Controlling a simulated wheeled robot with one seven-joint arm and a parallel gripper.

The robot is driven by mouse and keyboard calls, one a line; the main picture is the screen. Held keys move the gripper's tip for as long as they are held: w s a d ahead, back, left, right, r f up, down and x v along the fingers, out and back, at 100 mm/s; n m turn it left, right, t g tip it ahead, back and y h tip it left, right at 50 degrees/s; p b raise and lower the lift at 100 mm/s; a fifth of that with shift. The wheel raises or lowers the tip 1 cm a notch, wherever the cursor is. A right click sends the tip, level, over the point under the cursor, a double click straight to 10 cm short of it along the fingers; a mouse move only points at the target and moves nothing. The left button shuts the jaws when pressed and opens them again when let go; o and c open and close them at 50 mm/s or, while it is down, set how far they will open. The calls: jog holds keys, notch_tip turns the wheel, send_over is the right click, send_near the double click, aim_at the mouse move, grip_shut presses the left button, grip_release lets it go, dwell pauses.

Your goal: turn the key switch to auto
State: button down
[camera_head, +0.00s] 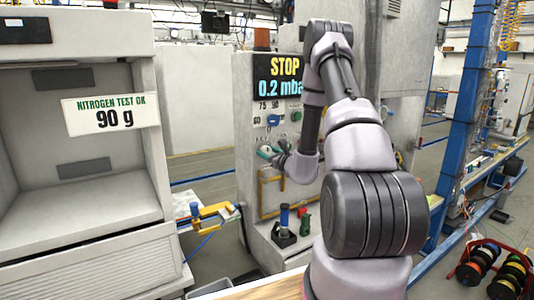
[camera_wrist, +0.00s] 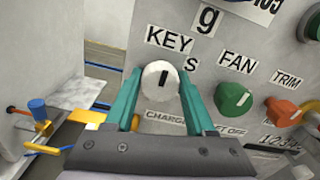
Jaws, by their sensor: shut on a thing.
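The key switch (camera_wrist: 160,80) is a round pale knob with a dark line, under the label "KEY" (camera_wrist: 168,39) on the charging panel. Its dark line stands nearly upright in the wrist view. My gripper (camera_wrist: 158,86) has teal fingers, one on each side of the knob, shut on it. In the head view my gripper (camera_head: 268,152) reaches the front of the panel (camera_head: 243,95), and my arm hides part of the panel. The lettering around the knob is partly covered; "CHARGE" and "OFF" show below it. Which position the switch is in is not clear.
A green FAN knob (camera_wrist: 232,99) and an orange TRIM knob (camera_wrist: 282,112) sit close to the right of my fingers. A yellow handle (camera_head: 271,190) is below the gripper. A grey cabinet (camera_head: 75,225) stands left.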

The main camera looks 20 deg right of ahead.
jog(key=m, duration=0.5)
jog(key=shift+m, duration=0.4)
jog(key=m, duration=1.2)
jog(key=shift+m, duration=0.3)
jog(key=m, duration=0.5)
jog(key=shift+f, duration=0.1)
jog(key=shift+m, duration=0.4)
jog(key=shift+s, duration=0.1)
jog(key=shift+c, duration=1.3)
grip_release()
